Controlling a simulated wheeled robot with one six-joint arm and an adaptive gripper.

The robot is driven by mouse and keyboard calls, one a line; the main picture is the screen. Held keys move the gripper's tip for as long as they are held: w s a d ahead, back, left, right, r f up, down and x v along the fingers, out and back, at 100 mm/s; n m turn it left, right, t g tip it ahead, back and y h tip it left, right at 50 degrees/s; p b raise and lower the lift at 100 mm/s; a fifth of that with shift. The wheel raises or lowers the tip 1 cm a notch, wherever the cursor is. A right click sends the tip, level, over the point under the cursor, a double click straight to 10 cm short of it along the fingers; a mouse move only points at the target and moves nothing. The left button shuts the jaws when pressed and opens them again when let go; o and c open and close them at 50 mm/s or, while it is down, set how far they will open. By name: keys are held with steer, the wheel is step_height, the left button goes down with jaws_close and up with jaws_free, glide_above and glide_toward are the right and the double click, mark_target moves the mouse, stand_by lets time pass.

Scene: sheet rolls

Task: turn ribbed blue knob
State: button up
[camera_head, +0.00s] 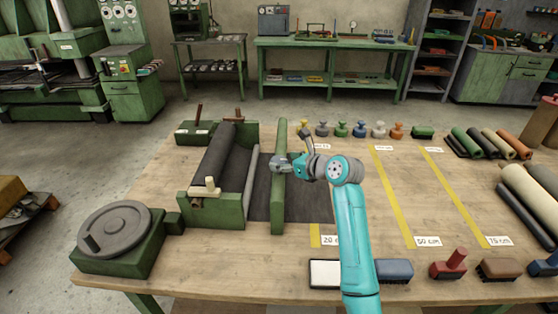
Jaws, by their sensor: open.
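A small blue knob-shaped piece (359,129) stands upright in a row of similar coloured pieces along the back of the table. Its ribs are too small to make out. My arm does not cover the blue piece.
A green roller frame (215,210) and a green box with a round grey handwheel (115,229) stand on the left. Rolls (490,142) lie at right. Brushes and stampers (448,264) line the front edge. The table between the yellow strips (392,197) is clear.

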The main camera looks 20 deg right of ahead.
mark_target(281, 161)
steer(key=shift+x, duration=1.5)
steer(key=shift+a, duration=0.1)
steer(key=c, duration=1.2)
steer(key=shift+o, duration=0.2)
